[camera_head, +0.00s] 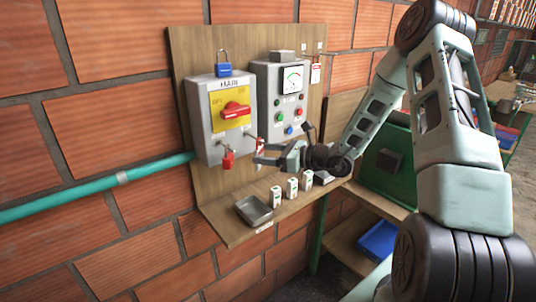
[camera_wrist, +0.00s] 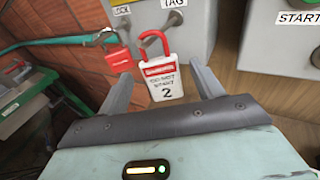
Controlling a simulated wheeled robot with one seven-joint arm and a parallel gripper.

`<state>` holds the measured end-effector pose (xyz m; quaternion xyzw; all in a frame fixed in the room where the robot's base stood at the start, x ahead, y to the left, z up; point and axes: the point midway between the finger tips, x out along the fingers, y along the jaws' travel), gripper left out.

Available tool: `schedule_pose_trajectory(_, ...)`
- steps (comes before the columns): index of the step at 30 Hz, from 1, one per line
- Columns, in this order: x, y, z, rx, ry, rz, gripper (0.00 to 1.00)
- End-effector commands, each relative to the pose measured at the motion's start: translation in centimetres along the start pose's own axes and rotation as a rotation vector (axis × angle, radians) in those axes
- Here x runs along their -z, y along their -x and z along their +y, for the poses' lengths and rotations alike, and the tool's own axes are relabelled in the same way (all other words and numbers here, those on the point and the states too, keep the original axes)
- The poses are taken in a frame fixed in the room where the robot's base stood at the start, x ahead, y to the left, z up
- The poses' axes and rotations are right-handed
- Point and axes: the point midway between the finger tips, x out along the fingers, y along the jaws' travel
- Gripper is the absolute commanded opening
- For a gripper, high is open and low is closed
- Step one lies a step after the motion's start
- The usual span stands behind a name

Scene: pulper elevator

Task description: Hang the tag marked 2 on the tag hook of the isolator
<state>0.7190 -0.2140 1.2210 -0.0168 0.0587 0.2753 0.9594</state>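The tag marked 2 (camera_wrist: 165,83) is white with a red band and red loop. It is upright between my fingers, just below the label TAG and the tag hook (camera_wrist: 173,18) of the isolator. I cannot tell whether its loop is over the hook. In the head view the tag (camera_head: 260,147) is partly hidden by my gripper. The isolator (camera_head: 221,117) is a grey box with a red handle on a yellow plate. My gripper (camera_wrist: 160,72) looks open, with gaps between its fingers and the tag; it also shows in the head view (camera_head: 262,154).
A red padlock (camera_wrist: 118,58) hangs left of the tag, under the label LOCK. A control box (camera_head: 281,97) is to the right.

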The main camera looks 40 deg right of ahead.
Motion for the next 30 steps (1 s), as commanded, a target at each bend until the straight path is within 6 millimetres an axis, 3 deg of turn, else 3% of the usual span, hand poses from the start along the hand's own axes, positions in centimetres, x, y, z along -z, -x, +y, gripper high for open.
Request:
schedule_pose_trajectory(7,0.1,0.2,0.0,0.001,0.0,0.0,0.66)
schedule_pose_trajectory(11,0.2,1.3,-0.1,0.003,0.002,0.0,0.66)
schedule_pose_trajectory(30,0.3,15.0,0.0,0.003,0.002,0.002,0.66)
